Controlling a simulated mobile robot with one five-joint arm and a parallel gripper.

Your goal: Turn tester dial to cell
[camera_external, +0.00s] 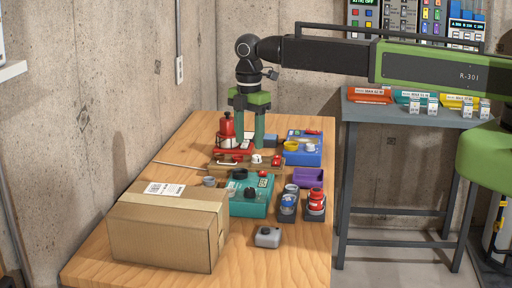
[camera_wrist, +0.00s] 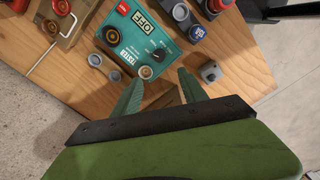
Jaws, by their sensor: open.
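The tester (camera_external: 240,207) is a teal box on the wooden table, with a black round dial (camera_external: 250,191) on its top. In the wrist view the tester (camera_wrist: 118,30) shows a "TESTER" label and an "OFF" marking, and its dial (camera_wrist: 158,55) sits near a corner of the face. My gripper (camera_external: 249,143) is open and empty, pointing down above the table, behind the tester in the outside view. In the wrist view my gripper (camera_wrist: 162,77) has its two green fingers apart, with the dial just past the tips in the picture, not touching as far as I can see.
A cardboard box (camera_external: 165,235) fills the table's front left. A grey block (camera_external: 268,237) lies in front of the tester. Blue and red jars (camera_external: 316,201) and a purple tray (camera_external: 309,178) stand on its right. A wooden board (camera_external: 212,166) and blue bin (camera_external: 302,157) are behind.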

